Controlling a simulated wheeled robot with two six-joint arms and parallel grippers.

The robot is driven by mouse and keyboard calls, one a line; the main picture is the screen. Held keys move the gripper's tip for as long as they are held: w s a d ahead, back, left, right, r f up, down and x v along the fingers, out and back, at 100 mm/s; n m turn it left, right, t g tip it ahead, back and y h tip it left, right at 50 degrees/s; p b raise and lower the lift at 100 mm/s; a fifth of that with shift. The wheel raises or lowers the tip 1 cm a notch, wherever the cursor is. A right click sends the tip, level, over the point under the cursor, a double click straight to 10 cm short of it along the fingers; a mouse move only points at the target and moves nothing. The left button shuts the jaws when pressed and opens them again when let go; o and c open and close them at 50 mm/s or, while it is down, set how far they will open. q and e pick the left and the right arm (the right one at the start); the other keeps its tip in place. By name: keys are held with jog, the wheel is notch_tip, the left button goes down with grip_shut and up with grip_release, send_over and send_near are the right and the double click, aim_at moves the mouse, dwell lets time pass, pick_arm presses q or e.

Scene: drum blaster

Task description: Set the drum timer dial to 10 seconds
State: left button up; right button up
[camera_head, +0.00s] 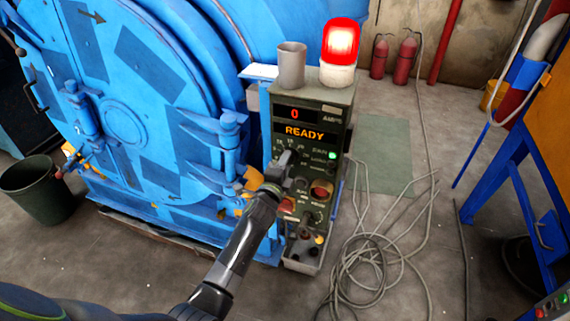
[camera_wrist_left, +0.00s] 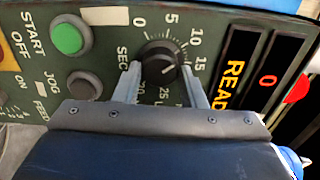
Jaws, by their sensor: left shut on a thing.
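The timer dial (camera_wrist_left: 160,58) is a round black knob on the green control panel (camera_wrist_left: 104,40), with a white scale around it marked 0, 5, 10, 15 and on. A small pale mark shows on the knob's lower right, but I cannot tell surely which number it points to. My left gripper (camera_wrist_left: 163,72) has one finger on each side of the knob and is shut on it. The panel display (camera_head: 297,114) reads 0 above READY. My right gripper is not in view.
A lit red beacon (camera_head: 340,45) and a grey cup (camera_head: 291,65) stand on the control box. The blue drum machine (camera_head: 150,110) is close on the left. A green START button (camera_wrist_left: 69,38) sits near the dial. Loose cables (camera_head: 365,265) lie on the floor at right.

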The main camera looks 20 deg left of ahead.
pick_arm(q)
jog(key=o, duration=1)
jog(key=s+p, duration=0.2)
jog(key=s, duration=0.3)
jog(key=s+p, duration=0.2)
jog(key=s, duration=0.4)
jog(key=s+p, duration=0.3)
jog(key=s, duration=0.3)
jog(key=shift+s+a, duration=0.2)
jog(key=shift+a, duration=0.1)
